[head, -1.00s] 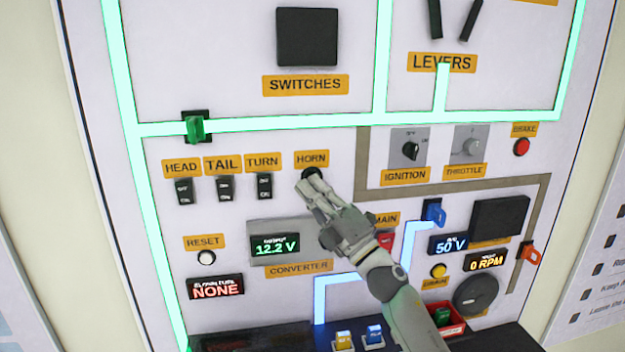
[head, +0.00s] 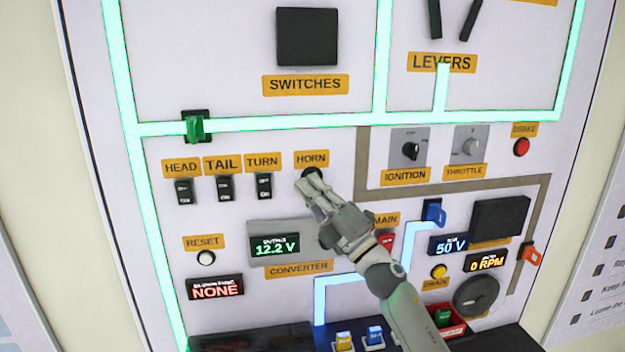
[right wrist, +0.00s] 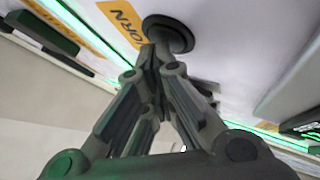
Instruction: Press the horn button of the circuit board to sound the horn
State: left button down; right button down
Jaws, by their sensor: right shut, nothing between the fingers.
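The circuit board (head: 330,215) is an upright white panel with glowing green and blue lines. The black round horn button (head: 312,172) sits below the orange HORN label (head: 311,158). My right gripper (head: 308,184) is shut and empty, its fingertips at the button and partly covering it. In the right wrist view, the closed fingertips (right wrist: 158,42) meet the dark round button (right wrist: 170,32) beside the HORN label (right wrist: 122,18). Whether the button is pushed in cannot be told. My left gripper is out of view.
HEAD, TAIL and TURN switches (head: 224,188) are left of the button. The ignition knob (head: 410,150) and throttle knob (head: 470,147) are to the right. The converter display (head: 275,246) reads 12.2 V below. Small blocks (head: 375,336) stand on the dark ledge at the bottom.

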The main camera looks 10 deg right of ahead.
jog(key=shift+s, duration=0.15)
jog(key=shift+s+p, duration=0.4)
jog(key=shift+s, duration=0.3)
jog(key=s+p, duration=0.2)
jog(key=s, duration=0.3)
jog(key=shift+a, duration=0.1)
dwell(0.5)
